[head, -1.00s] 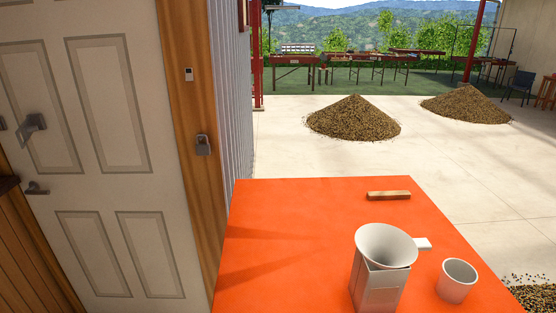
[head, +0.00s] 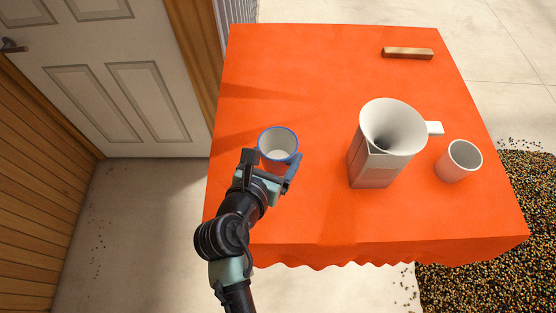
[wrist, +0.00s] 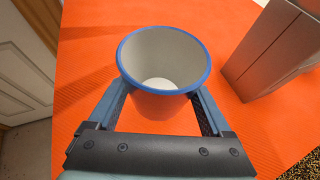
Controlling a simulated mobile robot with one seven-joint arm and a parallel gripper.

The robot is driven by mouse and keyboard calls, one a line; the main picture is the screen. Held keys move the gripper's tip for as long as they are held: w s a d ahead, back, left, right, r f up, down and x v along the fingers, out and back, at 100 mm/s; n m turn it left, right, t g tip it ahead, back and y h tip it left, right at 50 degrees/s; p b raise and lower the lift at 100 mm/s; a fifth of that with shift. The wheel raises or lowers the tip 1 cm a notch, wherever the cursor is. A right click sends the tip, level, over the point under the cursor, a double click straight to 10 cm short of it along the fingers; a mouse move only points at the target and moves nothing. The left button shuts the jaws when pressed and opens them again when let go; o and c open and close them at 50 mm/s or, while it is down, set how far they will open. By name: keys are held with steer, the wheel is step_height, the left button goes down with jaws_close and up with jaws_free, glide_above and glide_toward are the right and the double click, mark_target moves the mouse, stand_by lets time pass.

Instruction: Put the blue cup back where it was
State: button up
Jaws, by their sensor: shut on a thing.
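The blue cup (head: 278,145) has a blue rim and a pale, empty inside. It is upright over the left front part of the orange table (head: 310,75). My gripper (head: 272,167) is shut on it, with one finger on each side. In the wrist view the cup (wrist: 163,65) sits between the two fingers of my gripper (wrist: 162,105), and its outer side looks reddish. I cannot tell whether its base touches the table.
A grey grinder-like machine (head: 372,165) with a wide funnel stands right of the cup. A white cup (head: 459,160) stands further right, and a wooden bar (head: 407,54) lies at the back.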

steer(key=shift+f, duration=2.1)
steer(key=shift+f, duration=0.2)
steer(key=o, duration=1.3)
